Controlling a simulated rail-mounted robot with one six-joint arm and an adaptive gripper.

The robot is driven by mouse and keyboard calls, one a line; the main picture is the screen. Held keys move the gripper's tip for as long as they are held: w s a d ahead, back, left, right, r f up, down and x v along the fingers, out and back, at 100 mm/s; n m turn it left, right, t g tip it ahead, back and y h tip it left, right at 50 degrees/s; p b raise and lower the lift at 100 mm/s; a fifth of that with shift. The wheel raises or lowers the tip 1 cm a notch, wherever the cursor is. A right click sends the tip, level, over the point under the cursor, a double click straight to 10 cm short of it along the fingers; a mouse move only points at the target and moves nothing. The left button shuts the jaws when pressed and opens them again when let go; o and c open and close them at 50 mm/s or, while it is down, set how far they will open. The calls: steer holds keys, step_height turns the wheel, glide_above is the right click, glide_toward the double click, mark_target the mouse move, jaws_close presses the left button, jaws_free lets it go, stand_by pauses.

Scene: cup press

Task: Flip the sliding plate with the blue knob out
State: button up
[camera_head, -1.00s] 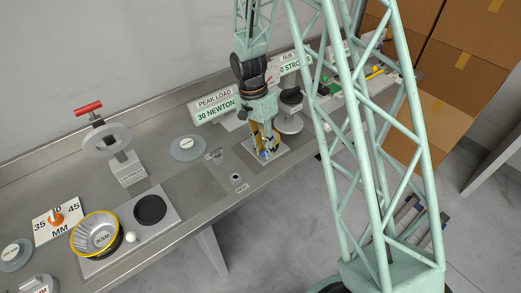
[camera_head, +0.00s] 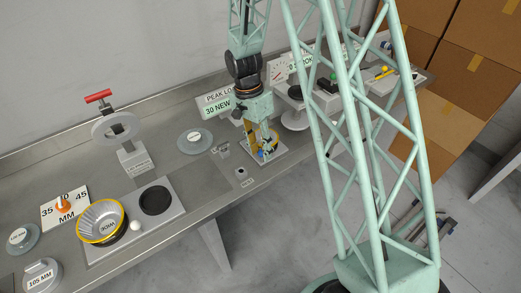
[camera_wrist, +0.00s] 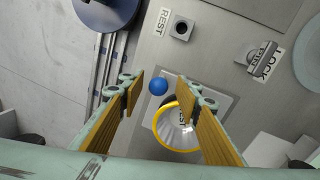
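The blue knob (camera_wrist: 158,86) is a small ball in the wrist view, beside a yellow-rimmed metal cup (camera_wrist: 160,138). Both are over a pale square plate (camera_wrist: 222,105); which part slides is not clear. My gripper (camera_wrist: 158,93) is open, its wood-coloured finger pads apart with the knob between them in the picture and no visible contact. The right finger hides part of the cup. In the head view my gripper (camera_head: 263,140) points down over the same station, and the knob is small and partly hidden there.
A small block (camera_wrist: 181,29) by a REST label and a LOCK PIN piece (camera_wrist: 262,55) are nearby. The PEAK LOAD sign (camera_head: 216,107) stands behind my gripper. A red-handled press (camera_head: 115,125) and another yellow-rimmed cup (camera_head: 101,241) are on the left.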

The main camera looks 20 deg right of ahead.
steer(key=shift+d+r, duration=0.1)
steer(key=shift+w+r, duration=0.15)
steer(key=shift+r, duration=0.45)
step_height(320, 180, up, 10)
steer(key=w+a, duration=0.1)
steer(key=shift+w+r, duration=0.2)
steer(key=shift+w, duration=0.15)
stand_by(0.7)
